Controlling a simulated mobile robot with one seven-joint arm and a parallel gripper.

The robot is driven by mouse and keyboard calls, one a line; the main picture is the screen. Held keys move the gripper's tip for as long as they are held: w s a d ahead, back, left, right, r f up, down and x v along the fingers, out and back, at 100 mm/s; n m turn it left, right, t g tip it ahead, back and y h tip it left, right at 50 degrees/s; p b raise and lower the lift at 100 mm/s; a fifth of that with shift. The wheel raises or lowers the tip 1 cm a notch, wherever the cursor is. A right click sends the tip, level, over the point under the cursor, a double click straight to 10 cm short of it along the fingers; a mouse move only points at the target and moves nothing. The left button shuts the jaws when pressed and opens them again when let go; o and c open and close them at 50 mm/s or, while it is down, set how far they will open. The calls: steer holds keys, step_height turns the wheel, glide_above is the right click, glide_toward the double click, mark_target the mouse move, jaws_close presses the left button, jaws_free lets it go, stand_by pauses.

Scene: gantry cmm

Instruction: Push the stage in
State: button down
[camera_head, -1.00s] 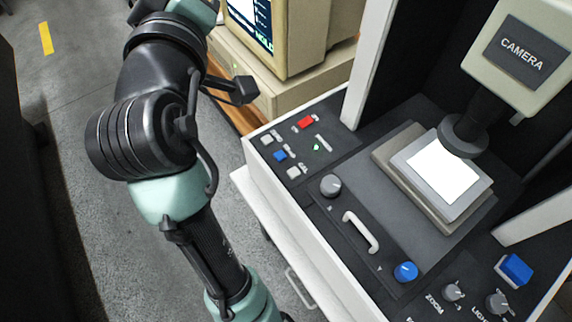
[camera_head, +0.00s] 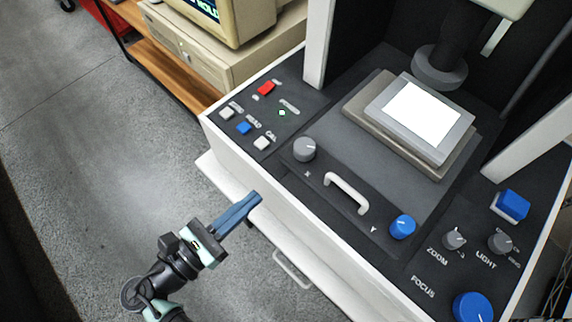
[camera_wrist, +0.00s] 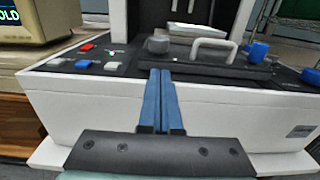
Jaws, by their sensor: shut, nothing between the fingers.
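The stage (camera_head: 462,163) is a stacked grey and beige plate with a bright white square glass on top, under the dark lens. A dark front panel of the stage carries a white handle (camera_head: 346,193), a grey X knob (camera_head: 304,148) and a blue Y knob (camera_head: 403,227). The handle also shows in the wrist view (camera_wrist: 213,44). My gripper (camera_head: 256,199) has blue fingers held together with nothing between them. It is in front of the machine's white front wall, to the left of and short of the handle. In the wrist view the fingertips (camera_wrist: 160,73) point toward the panel.
The left panel has a red button (camera_head: 266,88), a blue button (camera_head: 243,128) and white buttons. A large blue focus knob (camera_head: 473,307) and a blue block (camera_head: 512,205) are at the right. White uprights flank the stage. A computer stands at the back left. Grey floor is open at left.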

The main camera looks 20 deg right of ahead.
mark_target(297, 159)
steer(key=p+x, duration=0.1)
steer(key=x, duration=0.9)
steer(key=shift+d, duration=0.1)
